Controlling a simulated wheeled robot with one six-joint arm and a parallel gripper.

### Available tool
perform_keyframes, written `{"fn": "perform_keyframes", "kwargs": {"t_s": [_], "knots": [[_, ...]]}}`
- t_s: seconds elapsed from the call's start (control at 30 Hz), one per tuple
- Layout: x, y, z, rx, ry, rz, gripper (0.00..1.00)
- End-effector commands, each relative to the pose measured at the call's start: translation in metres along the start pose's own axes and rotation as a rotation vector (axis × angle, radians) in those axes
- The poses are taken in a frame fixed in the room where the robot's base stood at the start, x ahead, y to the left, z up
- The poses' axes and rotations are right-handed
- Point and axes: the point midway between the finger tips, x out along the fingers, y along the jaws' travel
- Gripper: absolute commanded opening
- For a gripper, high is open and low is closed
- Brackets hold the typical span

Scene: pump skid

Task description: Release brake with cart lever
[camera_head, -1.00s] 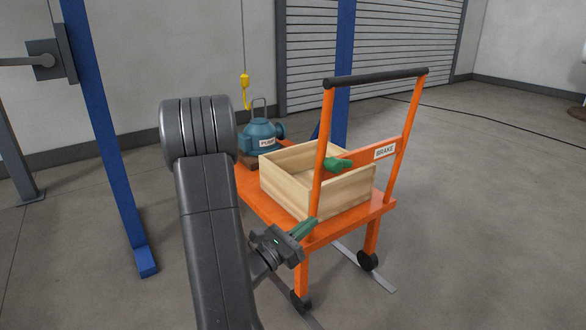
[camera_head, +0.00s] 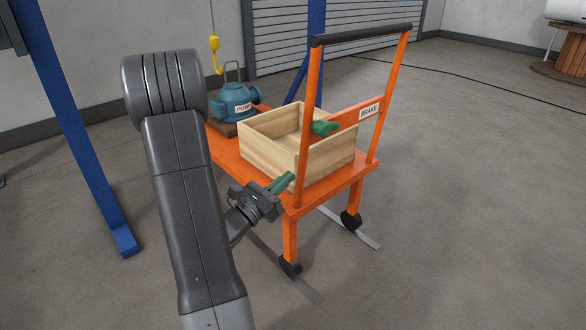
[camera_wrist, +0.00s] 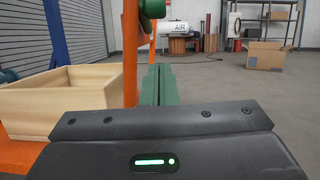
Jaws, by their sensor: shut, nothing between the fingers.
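The orange cart (camera_head: 330,192) stands on the floor ahead, with an upright push handle (camera_head: 368,35) topped by a dark bar. A crossbar on it carries a white BRAKE label (camera_head: 369,111). The green lever grip (camera_head: 324,127) sits at the left end of this crossbar, by the left post; part of it shows at the top of the wrist view (camera_wrist: 152,8). My gripper (camera_head: 285,181) is shut and empty, its green fingers lower than the lever and just left of the left post. The shut fingers also show in the wrist view (camera_wrist: 157,86). The lever's pivot is not clear.
An open wooden crate (camera_head: 268,162) and a blue pump (camera_head: 235,101) stand on the cart's deck. A yellow hook (camera_head: 214,42) hangs behind. Blue posts (camera_head: 85,150) rise at the left and behind the cart.

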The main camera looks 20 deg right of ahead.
Motion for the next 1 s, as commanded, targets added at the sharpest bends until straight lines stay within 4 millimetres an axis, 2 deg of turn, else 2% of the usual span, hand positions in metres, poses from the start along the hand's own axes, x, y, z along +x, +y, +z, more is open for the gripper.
{"fn": "perform_keyframes", "kwargs": {"t_s": [0.43,0.5,0.7,1.0], "knots": [[0.089,-0.002,-0.001,-0.001,-0.002,-0.006,0.00],[0.096,-0.001,0.011,0.004,-0.003,-0.004,0.00],[0.111,-0.001,0.025,0.001,-0.002,-0.002,0.00],[0.114,-0.001,0.029,-0.002,0.000,0.000,0.00]]}}
